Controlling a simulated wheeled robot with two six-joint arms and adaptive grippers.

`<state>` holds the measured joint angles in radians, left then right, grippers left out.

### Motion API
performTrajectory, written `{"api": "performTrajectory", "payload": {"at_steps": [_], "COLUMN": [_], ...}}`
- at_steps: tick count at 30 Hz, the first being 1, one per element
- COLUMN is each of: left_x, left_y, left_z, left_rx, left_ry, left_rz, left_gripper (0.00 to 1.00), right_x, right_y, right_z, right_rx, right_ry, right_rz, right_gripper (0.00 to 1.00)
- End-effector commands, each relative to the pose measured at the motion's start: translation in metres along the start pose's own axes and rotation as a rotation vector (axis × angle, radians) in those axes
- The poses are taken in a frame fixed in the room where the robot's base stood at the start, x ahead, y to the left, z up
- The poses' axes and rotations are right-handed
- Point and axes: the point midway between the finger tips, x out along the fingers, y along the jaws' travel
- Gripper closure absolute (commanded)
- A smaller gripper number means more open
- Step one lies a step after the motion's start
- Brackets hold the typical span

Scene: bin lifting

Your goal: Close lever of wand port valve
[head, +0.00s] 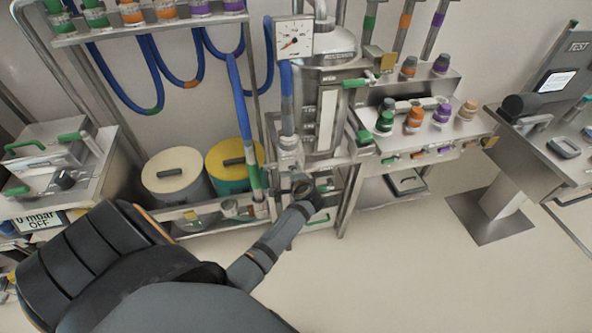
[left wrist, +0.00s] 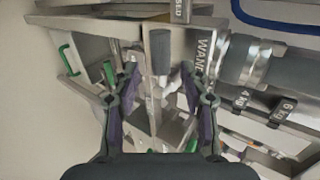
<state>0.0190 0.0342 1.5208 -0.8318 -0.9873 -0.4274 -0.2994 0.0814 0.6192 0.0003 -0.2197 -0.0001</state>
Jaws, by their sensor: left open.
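A bare metal lever with a grey grip (left wrist: 160,52) shows in the left wrist view, beside a metal plate lettered "WAND" (left wrist: 203,52), partly covered by a finger. I take it for the wand port valve lever. My left gripper (left wrist: 160,88) is open, its two fingers on either side of the lever's line, with a gap on both sides; I cannot tell its depth relative to the lever. In the head view my left gripper (head: 304,188) is at the low front of the steel rig (head: 325,120), where the lever is hard to make out. My right gripper is not in view.
A grey pipe with a metal clamp (left wrist: 250,62) lies right of the plate, near weights marked in kg (left wrist: 283,112). A white-lidded bin (head: 176,172) and a yellow bin (head: 232,168) stand left of the gripper. The floor (head: 400,270) in front is clear.

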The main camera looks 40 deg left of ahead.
Motion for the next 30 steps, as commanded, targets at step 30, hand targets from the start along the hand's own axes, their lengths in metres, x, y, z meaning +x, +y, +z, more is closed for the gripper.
{"api": "performTrajectory", "payload": {"at_steps": [30], "left_x": [-0.070], "left_y": [0.008], "left_z": [-0.001], "left_rx": [0.004], "left_ry": [0.005], "left_rz": [0.011], "left_gripper": [0.55], "right_x": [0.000], "right_y": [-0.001], "right_z": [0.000], "right_rx": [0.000], "right_ry": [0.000], "right_rz": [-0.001], "right_gripper": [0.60]}}
